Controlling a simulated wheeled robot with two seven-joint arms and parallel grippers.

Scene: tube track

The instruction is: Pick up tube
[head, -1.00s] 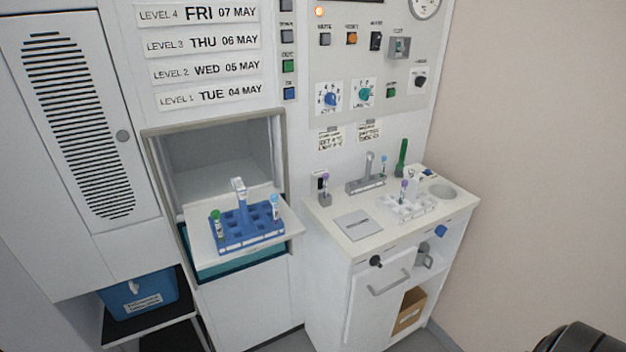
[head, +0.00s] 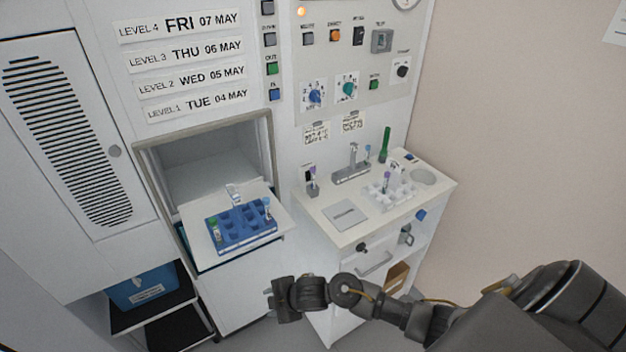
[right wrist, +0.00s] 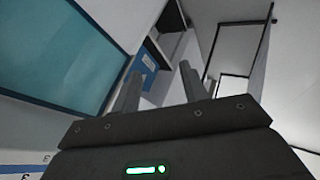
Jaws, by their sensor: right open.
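Several tubes are in the head view. A green-capped tube (head: 214,228) and a pale blue-capped tube (head: 267,207) stand in the blue rack (head: 243,237) on the pulled-out tray. A purple-capped tube (head: 386,180) stands in the white rack (head: 376,196) on the counter. Another purple-capped tube (head: 313,183) stands in a small holder at the counter's left. A blue-capped tube (head: 367,153) is by the grey stand. My right gripper (head: 274,299) is open and empty, below and in front of the blue rack. Its two fingers also show in the right wrist view (right wrist: 160,88). My left gripper is not in view.
The tray (head: 193,217) sticks out of the open cabinet bay. The white counter (head: 316,213) stands to its right, with a grey plate (head: 344,214) and a green upright object (head: 385,146). A blue bin (head: 143,289) sits on a low shelf at left.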

